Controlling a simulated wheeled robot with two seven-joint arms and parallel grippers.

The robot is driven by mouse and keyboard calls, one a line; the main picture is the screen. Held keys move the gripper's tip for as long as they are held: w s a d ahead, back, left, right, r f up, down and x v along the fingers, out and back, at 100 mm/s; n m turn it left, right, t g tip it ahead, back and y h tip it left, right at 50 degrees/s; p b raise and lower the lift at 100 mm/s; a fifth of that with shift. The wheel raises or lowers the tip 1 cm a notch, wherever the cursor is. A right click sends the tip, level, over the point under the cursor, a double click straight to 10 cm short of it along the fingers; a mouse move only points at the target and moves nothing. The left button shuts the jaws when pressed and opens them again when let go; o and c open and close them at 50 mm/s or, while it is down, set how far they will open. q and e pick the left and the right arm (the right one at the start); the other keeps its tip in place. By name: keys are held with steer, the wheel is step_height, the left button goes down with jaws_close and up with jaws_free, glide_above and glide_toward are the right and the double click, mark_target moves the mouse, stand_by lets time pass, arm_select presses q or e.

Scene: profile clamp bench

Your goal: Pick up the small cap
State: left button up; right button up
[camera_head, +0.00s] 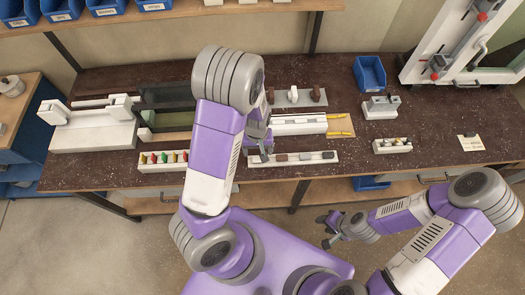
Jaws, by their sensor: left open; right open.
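I cannot clearly single out the small cap. A white strip (327,155) near the front edge of the bench holds several small grey and brown pieces (305,156), which may be caps. My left gripper (262,154) is open, just at or above the left end of this strip, and hides part of it. I cannot tell whether it touches anything. My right gripper (324,231) is open and empty, in front of the bench and away from the parts.
A white rack with coloured pieces (150,166) stands left of my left arm. A white profile block (300,125) lies behind the strip. A grey mat (315,105) holds brown and white pieces. A blue bin (369,73) stands behind.

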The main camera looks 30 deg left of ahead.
mark_target(258, 159)
arm_select(q)
step_height(258, 159, down, 6)
steer(key=shift+f, duration=0.2)
steer(key=shift+c, duration=0.3)
